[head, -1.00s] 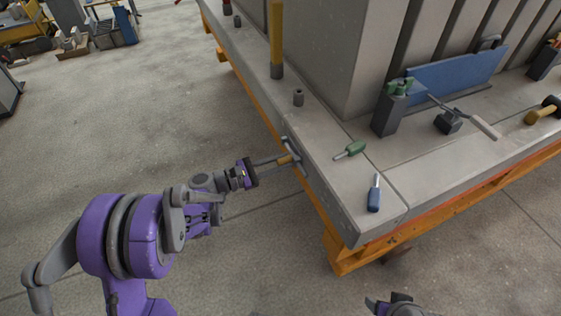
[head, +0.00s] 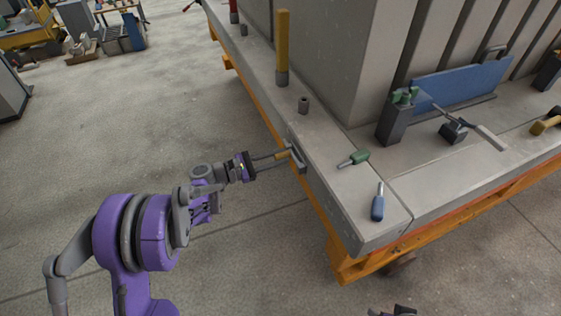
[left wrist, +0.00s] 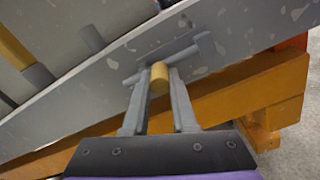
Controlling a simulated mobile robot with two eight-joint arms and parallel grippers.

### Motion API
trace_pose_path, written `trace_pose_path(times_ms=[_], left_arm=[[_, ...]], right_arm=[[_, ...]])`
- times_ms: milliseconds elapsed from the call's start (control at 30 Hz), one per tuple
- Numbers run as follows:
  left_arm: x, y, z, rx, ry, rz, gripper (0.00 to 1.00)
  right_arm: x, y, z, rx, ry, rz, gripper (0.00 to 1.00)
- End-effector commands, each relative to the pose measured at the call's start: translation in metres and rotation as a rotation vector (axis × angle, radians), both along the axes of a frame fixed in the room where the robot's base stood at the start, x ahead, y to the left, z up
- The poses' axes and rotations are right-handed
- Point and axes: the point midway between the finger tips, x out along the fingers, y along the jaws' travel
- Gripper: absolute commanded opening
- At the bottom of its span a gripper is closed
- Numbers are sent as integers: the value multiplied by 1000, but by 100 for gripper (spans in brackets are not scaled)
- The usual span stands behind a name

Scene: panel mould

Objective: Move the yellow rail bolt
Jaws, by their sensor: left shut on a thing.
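The yellow rail bolt (head: 283,155) is a short yellow cylinder at the side face of the grey mould bed (head: 350,212). It sits at a grey slotted bracket (head: 299,164) on that face. My left gripper (head: 284,156) reaches it from the left and is shut on it. In the left wrist view the bolt (left wrist: 159,77) shows between the two fingers, its end facing the camera, with the grey bracket (left wrist: 205,45) behind it. How far the bolt sits in the bracket is hidden. A small part of my right gripper (head: 393,311) shows at the bottom edge; its fingers cannot be made out.
A small grey cylinder (head: 303,104) and a tall yellow post (head: 283,45) stand on the bed. An orange frame (head: 345,268) runs underneath. The floor at left is open.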

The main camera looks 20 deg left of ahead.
Motion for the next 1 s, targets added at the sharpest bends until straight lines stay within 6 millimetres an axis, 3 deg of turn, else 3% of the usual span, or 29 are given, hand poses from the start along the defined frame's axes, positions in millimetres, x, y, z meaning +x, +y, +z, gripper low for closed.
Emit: trace_pose_path(times_ms=[133, 167, 300, 667, 1000], left_arm=[[3, 4, 2, -2, 0, 12, 0], [3, 4, 2, -2, -1, 13, 29], [2, 3, 1, -2, 0, 11, 54], [0, 5, 1, -1, -1, 8, 55], [-36, 52, 2, 0, -1, 13, 55]], right_arm=[[0, 0, 0, 0, 0, 0, 67], [0, 0, 0, 0, 0, 0, 67], [0, 0, 0, 0, 0, 0, 67], [0, 0, 1, 0, 0, 0, 67], [-1, 0, 8, 0, -3, 0, 67]])
